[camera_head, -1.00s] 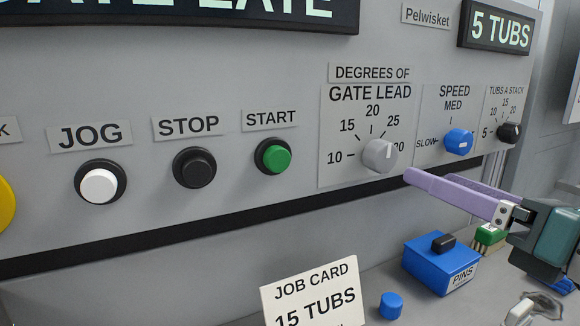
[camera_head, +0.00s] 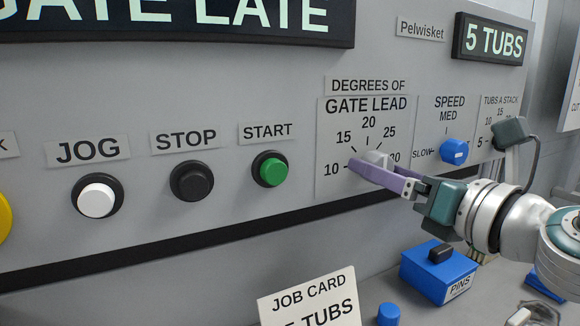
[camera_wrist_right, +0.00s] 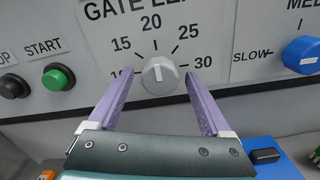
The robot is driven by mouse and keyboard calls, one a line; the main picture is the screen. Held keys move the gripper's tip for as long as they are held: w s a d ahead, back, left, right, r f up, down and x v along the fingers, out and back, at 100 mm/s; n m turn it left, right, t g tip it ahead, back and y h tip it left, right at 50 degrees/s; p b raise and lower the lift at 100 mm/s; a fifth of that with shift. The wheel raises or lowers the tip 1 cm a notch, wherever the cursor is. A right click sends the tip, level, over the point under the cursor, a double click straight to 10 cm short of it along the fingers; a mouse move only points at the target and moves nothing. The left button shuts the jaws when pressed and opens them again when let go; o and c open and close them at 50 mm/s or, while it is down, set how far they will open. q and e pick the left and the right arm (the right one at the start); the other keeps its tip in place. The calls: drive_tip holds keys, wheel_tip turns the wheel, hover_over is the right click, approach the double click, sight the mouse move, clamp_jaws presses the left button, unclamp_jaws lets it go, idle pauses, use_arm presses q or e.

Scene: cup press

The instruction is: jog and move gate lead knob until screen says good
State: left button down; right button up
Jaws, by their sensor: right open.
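The grey gate lead knob (camera_wrist_right: 160,76) sits on a dial marked 10 to 30. In the right wrist view its white mark points up, close to 20. My right gripper (camera_wrist_right: 159,73) is open, with one lilac finger on each side of the knob and gaps visible. In the head view the right gripper (camera_head: 368,160) partly covers the knob (camera_head: 375,157). The white JOG button (camera_head: 97,200) is at the left of the panel. The screen (camera_head: 180,18) is cropped at the top and reads GATE LATE. My left gripper is not in view.
The black STOP button (camera_head: 192,181) and green START button (camera_head: 272,170) lie between JOG and the dial. The blue speed knob (camera_head: 454,151) is right of the dial. Below stand a job card (camera_head: 310,300), a blue PINS box (camera_head: 438,270) and a small blue piece (camera_head: 388,314).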

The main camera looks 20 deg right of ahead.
clamp_jaws()
idle(0.6)
drive_tip(key=m, duration=0.8)
drive_tip(key=shift+m+b, duration=0.3)
drive_tip(key=shift+b, duration=0.1)
idle(0.4)
unclamp_jaws()
